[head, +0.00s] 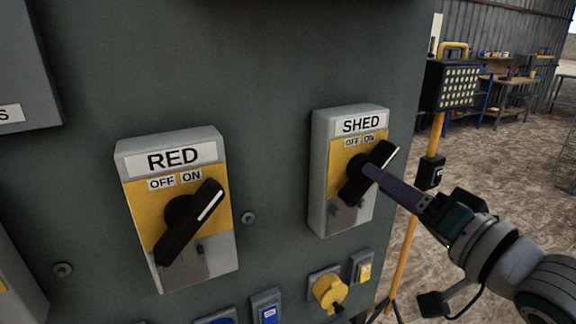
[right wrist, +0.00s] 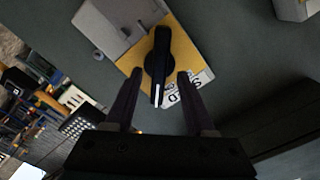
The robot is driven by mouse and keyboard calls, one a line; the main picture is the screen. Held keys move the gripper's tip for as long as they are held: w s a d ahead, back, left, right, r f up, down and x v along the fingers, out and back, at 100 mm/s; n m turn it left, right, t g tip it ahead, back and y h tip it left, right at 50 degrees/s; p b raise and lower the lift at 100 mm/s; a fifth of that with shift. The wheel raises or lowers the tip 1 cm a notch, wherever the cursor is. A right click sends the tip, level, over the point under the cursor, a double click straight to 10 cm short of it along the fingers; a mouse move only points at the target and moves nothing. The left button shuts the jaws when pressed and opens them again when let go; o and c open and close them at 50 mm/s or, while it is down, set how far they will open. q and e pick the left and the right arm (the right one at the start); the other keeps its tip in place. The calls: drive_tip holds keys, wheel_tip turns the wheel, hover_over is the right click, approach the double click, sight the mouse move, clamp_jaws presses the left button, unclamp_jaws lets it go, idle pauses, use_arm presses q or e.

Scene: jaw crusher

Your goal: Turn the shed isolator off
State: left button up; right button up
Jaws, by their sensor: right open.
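The shed isolator (head: 322,190) is a grey and yellow box labelled SHED on the dark green panel. Its black rotary handle (head: 379,160) is tilted, with the white-marked end up and right at the ON label. My right gripper (head: 370,172) reaches in from the right at the handle. In the right wrist view the open fingers (right wrist: 160,74) stand on either side of the handle's marked end (right wrist: 157,92), with a visible gap on each side. My left gripper is not in view.
A similar RED isolator (head: 132,188) is to the left, its handle also tilted toward ON. Below are a yellow plug (head: 330,291) and blue sockets (head: 266,308). A work lamp (head: 452,86) on a yellow stand is close to the panel's right edge, near my right arm.

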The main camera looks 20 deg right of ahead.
drive_tip(key=shift+w+a, duration=0.1)
drive_tip(key=shift+w, duration=1.1)
drive_tip(key=shift+c, duration=0.3)
clamp_jaws()
